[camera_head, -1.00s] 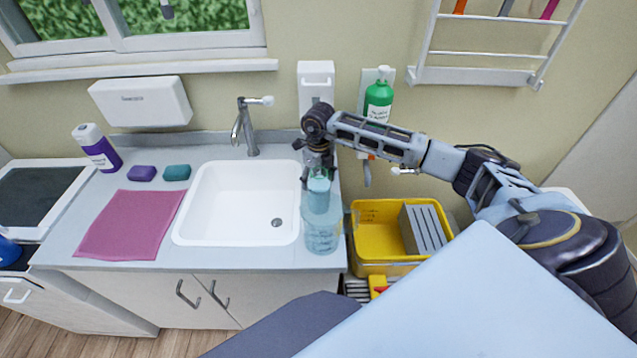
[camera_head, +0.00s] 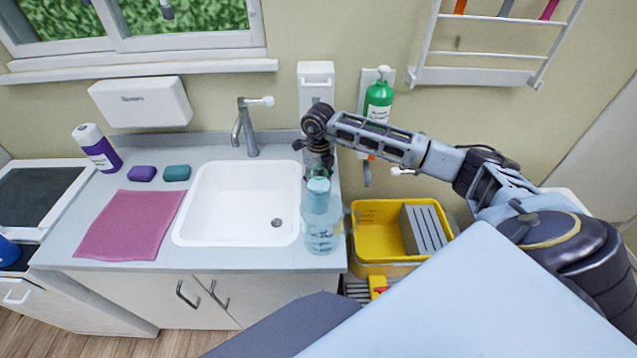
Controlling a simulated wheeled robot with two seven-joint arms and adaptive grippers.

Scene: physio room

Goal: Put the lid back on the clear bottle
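The clear bottle (camera_head: 322,232) stands upright on the counter strip just right of the sink, a pale see-through blue. My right gripper points down over the lid. Its fingers are small and dark against the things behind, so I cannot tell whether they touch the lid or how far apart they are. My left gripper is not in view.
The white sink (camera_head: 205,235) lies left of the bottle. A yellow crate (camera_head: 378,262) holding a grey block (camera_head: 424,230) stands to the right. A white dispenser (camera_head: 316,76) and a green bottle (camera_head: 378,98) are behind. A pink cloth (camera_head: 130,225) lies far left.

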